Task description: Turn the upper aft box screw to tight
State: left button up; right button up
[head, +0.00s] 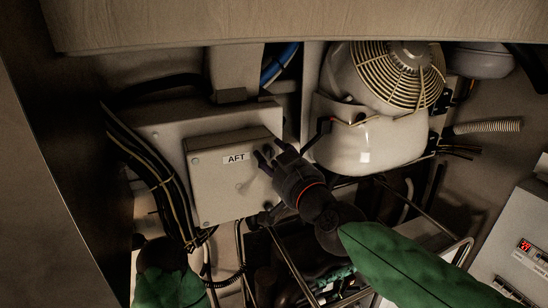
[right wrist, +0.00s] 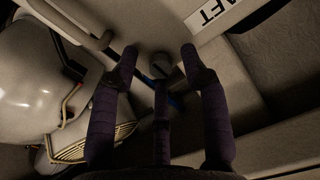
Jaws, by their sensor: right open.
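The aft box (head: 215,185) is a pale metal box with an AFT label (head: 236,159), which also shows in the right wrist view (right wrist: 213,13). My right gripper (head: 267,156) is at the box's upper right corner, with its fingers apart. In the right wrist view, a round slotted screw head (right wrist: 161,66) lies between the open fingers (right wrist: 160,52), touching neither as far as I can tell. In the head view the gripper largely hides this screw. My left gripper (head: 160,255) is a dark shape at the lower left; its fingers cannot be made out.
A white compressor body (head: 365,140) with a wire fan guard (head: 400,72) stands right of the box. Dark cables (head: 150,165) run down its left side. Metal frame rods (head: 290,265) lie below. A panel with a red display (head: 526,246) is at far right.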

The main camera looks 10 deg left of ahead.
grip_shut()
jog(key=shift+m, duration=0.4)
jog(key=m+b, duration=0.1)
jog(key=m, duration=0.1)
jog(key=shift+m, duration=0.3)
jog(key=m+b, duration=0.2)
jog(key=m, duration=0.3)
jog(key=shift+f+m, duration=0.1)
jog(key=shift+m, duration=0.2)
jog(key=m+b, duration=0.1)
jog(key=m, duration=0.3)
jog(key=shift+m+b, duration=0.3)
jog(key=shift+m, duration=0.1)
jog(key=shift+m+t+b, duration=0.3)
jog(key=shift+m+b, duration=0.2)
jog(key=shift+m, duration=1.7)
